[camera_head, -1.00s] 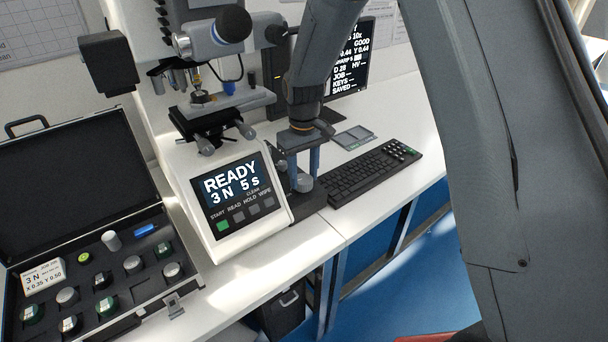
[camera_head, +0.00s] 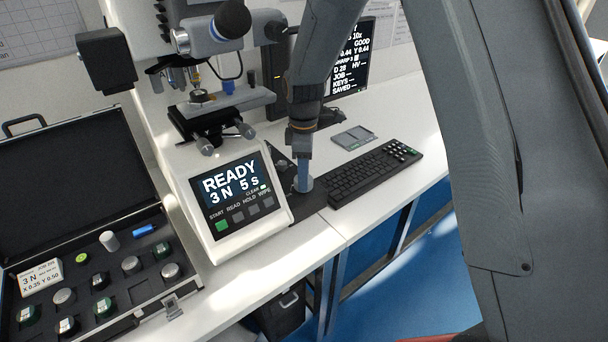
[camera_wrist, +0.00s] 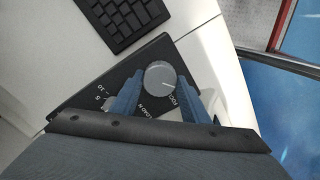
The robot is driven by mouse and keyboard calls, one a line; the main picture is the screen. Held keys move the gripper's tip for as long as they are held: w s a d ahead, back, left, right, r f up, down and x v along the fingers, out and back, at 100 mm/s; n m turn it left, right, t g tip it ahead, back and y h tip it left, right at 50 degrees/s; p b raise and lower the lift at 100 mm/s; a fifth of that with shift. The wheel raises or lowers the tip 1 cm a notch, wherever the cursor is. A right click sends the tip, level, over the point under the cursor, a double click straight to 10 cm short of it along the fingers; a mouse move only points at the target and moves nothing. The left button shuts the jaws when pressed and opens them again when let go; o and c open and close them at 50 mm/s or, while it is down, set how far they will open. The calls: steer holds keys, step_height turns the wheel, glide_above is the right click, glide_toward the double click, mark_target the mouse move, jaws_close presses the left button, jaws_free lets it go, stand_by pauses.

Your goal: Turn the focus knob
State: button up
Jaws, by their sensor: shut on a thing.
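The focus knob, a grey round dial (camera_wrist: 160,79) with a pale pointer line, sits on a dark control box (camera_wrist: 82,101) marked with "LOAD N" and partly covered lettering. My gripper (camera_wrist: 160,82) is shut on the knob, one blue finger on each side of it. In the head view, the knob (camera_head: 304,185) shows under my gripper (camera_head: 303,180), which points down with its fingers lined up one behind the other. The hardness tester's panel (camera_head: 231,190) reads "READY 3 N 5 s". The monitor (camera_head: 357,62) shows "GOOD" and several readings, partly hidden by my arm.
A keyboard (camera_head: 375,172) lies right of the knob box, with a small grey plate (camera_head: 354,136) behind it. An open black case (camera_head: 80,190) with several samples stands at left. The tester's stage (camera_head: 222,105) is behind the panel. The desk's front edge is close.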

steer(key=n, duration=0.5)
steer(key=shift+w+r, duration=0.15)
steer(key=shift+w, duration=0.05)
steer(key=shift+n+b, duration=0.4)
steer(key=shift+n, duration=2)
steer(key=o, duration=1.1)
steer(key=shift+c, duration=0.2)
steer(key=shift+s, duration=0.1)
step_height(320, 180, up, 8)
steer(key=shift+f+b, duration=0.15)
steer(key=shift+b, duration=0.8)
